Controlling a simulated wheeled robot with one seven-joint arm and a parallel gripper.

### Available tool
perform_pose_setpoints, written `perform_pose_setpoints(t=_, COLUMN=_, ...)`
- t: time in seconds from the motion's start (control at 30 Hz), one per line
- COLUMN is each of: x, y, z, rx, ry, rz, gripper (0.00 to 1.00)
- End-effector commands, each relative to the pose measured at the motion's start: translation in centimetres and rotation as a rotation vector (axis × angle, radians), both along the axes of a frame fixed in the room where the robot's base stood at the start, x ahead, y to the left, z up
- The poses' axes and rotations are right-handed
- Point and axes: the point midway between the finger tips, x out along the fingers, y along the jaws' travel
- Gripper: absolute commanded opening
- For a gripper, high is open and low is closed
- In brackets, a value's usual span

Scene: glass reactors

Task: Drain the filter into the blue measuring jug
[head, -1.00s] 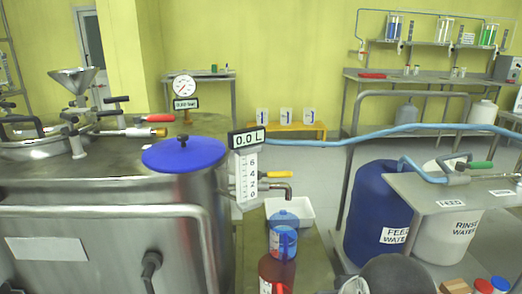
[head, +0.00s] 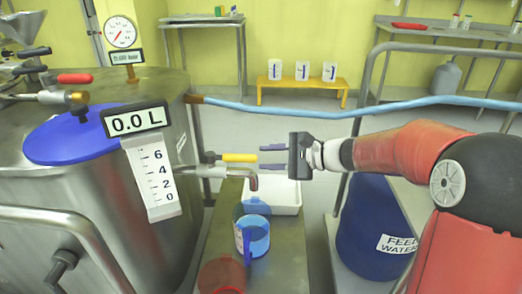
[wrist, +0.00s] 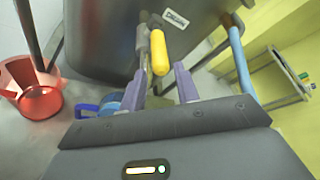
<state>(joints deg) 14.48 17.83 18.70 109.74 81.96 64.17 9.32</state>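The steel filter vessel (head: 90,215) stands at the left with a blue lid (head: 70,135). Its display (head: 134,120) reads 0.0 L above a level scale. A drain valve with a yellow handle (head: 239,157) sticks out to the right, over a bent spout (head: 251,182). The blue measuring jug (head: 258,240) stands on the bench below the spout. My gripper (head: 263,157) is open and empty, its fingers pointing left toward the handle's tip. In the wrist view the yellow handle (wrist: 160,53) lies just beyond the open fingers; the blue jug (wrist: 108,104) is partly hidden.
A red jug (head: 222,275) stands on the near bench (head: 287,250). A white tray (head: 285,194) is behind the blue jug. A blue hose (head: 330,113) crosses behind my gripper. A blue feed water drum (head: 375,220) stands at the right, partly behind my arm.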

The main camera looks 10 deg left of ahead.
Motion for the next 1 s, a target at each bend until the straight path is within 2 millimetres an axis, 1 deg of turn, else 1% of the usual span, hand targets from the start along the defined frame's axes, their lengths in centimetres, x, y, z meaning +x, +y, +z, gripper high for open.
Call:
perform_pose_setpoints(t=0.17, x=0.4, y=2.0, z=-0.5, rx=0.006, ry=0.003, rz=0.003, gripper=0.32)
perform_pose_setpoints(t=0.4, x=1.3, y=5.6, z=-1.6, rx=0.004, ry=0.003, rz=0.003, gripper=0.32)
perform_pose_setpoints(t=0.5, x=1.5, y=6.6, z=-1.8, rx=0.003, ry=0.002, rz=0.002, gripper=0.32)
perform_pose_setpoints(t=0.63, x=1.7, y=7.2, z=-2.0, rx=0.002, ry=0.001, rz=0.0, gripper=0.32)
perform_pose_setpoints(t=0.87, x=1.7, y=7.2, z=-2.1, rx=0.002, ry=0.001, rz=0.0, gripper=0.32)
perform_pose_setpoints(t=0.93, x=1.7, y=7.2, z=-2.1, rx=0.002, ry=0.001, rz=0.0, gripper=0.25)
perform_pose_setpoints(t=1.0, x=1.7, y=7.2, z=-2.1, rx=0.002, ry=0.001, rz=0.0, gripper=0.16)
